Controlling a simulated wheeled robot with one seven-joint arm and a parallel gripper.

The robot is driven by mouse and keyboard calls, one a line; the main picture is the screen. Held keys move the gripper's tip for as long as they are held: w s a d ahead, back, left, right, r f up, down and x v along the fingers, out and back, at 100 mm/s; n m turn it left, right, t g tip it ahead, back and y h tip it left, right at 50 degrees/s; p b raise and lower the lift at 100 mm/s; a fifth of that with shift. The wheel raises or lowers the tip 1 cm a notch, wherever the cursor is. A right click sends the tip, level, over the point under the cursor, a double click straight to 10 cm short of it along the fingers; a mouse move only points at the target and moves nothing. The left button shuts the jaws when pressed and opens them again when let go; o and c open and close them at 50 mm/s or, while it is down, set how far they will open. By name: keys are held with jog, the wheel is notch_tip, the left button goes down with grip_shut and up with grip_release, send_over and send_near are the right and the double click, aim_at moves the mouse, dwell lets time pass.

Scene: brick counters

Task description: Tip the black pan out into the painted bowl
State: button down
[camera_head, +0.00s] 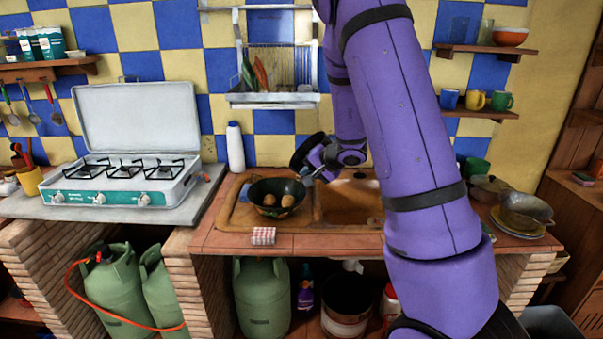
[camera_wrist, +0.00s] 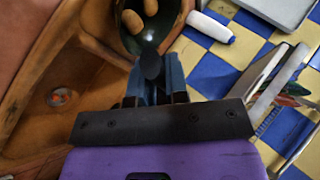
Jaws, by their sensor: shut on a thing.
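The painted bowl (camera_head: 288,203), dark with orange and green patches, stands on the wooden counter left of the sink basin. Two brown rounded things (camera_head: 269,199) show in its dark hollow. In the wrist view the dark green-rimmed hollow (camera_wrist: 127,42) is at the top, with the brown things (camera_wrist: 151,7). My gripper (camera_wrist: 152,75) is at the hollow's near edge, its blue fingers shut on a dark piece, seemingly the handle of the black pan (camera_wrist: 149,64). I cannot clearly separate the pan's body from the bowl. In the head view my gripper (camera_head: 306,178) is beside the bowl's upper right.
A red-and-white box (camera_head: 263,236) lies in front of the bowl. A white bottle (camera_head: 235,148) stands behind it, and a camping stove (camera_head: 130,180) is at left. A dish rack (camera_head: 272,98) hangs above. Pots (camera_head: 525,210) stand at right.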

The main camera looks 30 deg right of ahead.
jog(key=s+d+f+m+t+y, duration=0.2)
jog(key=d+f+m+t+y, duration=0.1)
jog(key=f+t+y, duration=0.1)
jog(key=shift+d+f+t+y, duration=0.3)
jog(key=shift+t+y, duration=0.2)
jog(key=shift+t, duration=0.3)
jog(key=shift+s, duration=0.1)
dwell(0.4)
